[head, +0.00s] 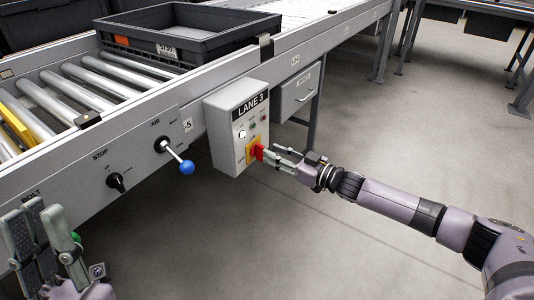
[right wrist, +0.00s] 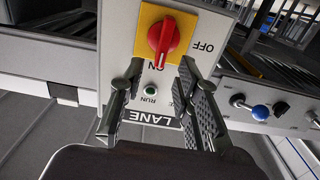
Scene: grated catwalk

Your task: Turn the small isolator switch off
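The small isolator switch is a red handle (head: 257,152) on a yellow plate, low on the grey LANE 3 box (head: 222,132). In the right wrist view the box appears upside down; the red handle (right wrist: 164,40) stands nearly upright, one end toward the ON mark, with OFF to the right. My right gripper (head: 274,153) is directly in front of the handle. In the wrist view its fingers (right wrist: 160,75) are spread and empty, the handle just beyond their tips; contact is not clear. My left gripper (head: 40,212) is at the lower left, fingers apart and empty, away from the box.
A blue-ended AIR lever (head: 187,167) and a black STOP knob (head: 116,182) are on the conveyor side, left of the box. A dark crate (head: 185,35) sits on the rollers. A grey cabinet (head: 297,92) is behind the box. The floor at right is clear.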

